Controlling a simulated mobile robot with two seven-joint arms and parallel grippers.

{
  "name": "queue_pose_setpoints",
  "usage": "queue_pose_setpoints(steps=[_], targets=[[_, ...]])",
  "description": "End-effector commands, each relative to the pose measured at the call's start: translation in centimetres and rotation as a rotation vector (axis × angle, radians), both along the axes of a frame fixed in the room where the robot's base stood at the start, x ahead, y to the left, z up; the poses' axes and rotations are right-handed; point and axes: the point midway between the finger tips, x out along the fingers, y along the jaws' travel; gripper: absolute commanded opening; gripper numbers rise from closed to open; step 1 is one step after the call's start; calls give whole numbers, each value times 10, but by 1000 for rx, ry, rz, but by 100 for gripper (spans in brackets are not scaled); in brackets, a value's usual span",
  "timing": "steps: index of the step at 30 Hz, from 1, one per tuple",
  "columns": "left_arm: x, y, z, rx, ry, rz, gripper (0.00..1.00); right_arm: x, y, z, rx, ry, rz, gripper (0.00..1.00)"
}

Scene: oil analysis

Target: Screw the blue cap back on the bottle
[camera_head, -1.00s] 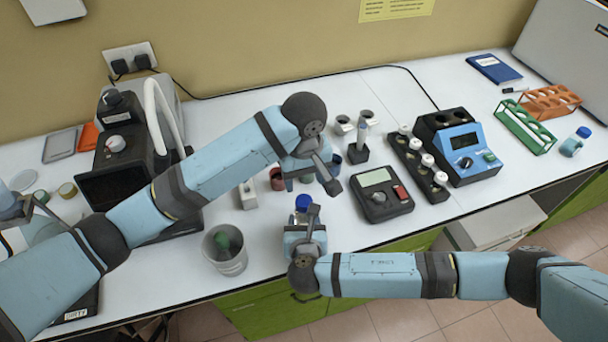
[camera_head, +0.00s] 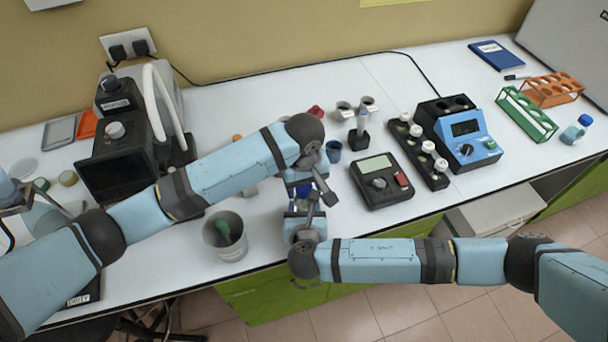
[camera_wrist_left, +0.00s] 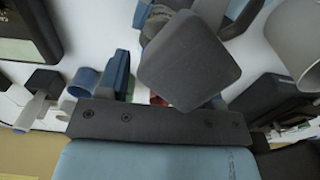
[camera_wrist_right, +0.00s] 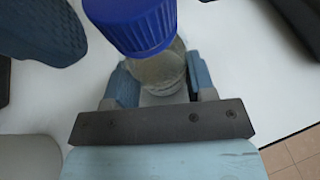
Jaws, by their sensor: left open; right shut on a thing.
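The bottle (camera_wrist_right: 158,72) is clear glass and stands between the fingers of my right gripper (camera_wrist_right: 152,85), which is shut on it. The blue cap (camera_wrist_right: 140,22) sits on the bottle's top in the right wrist view; how tight it is I cannot tell. In the head view the blue cap (camera_head: 303,190) shows just above my right gripper (camera_head: 303,214), partly hidden. My left gripper (camera_head: 312,186) is open, close over the cap. One of its dark fingers (camera_wrist_right: 42,28) shows beside the cap in the right wrist view, apart from it.
A beaker (camera_head: 226,247) with a green item stands left of the bottle, near the bench's front edge. A grey meter (camera_head: 381,182) stands to the right. A rack of white-capped vials (camera_head: 428,165) and a blue-fronted device (camera_head: 466,142) stand beyond it. A black machine (camera_head: 120,160) is at the left.

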Motion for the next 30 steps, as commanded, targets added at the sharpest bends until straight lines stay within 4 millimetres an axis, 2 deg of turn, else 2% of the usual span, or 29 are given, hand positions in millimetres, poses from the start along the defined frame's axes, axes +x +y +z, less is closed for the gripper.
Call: queue_pose_setpoints(steps=[9,15,16,22,30], targets=[[0,0,-3,0,0,0,60,0,0,0,0,0,0,0],[0,0,-2,0,0,0,14,0,0,0,0,0,0,0],[0,0,-2,0,0,0,11,0,0,0,0,0,0,0],[0,1,-2,1,-1,-58,11,0,0,0,0,0,-1,0],[0,1,-2,2,-1,-474,11,0,0,0,0,0,-1,0]])
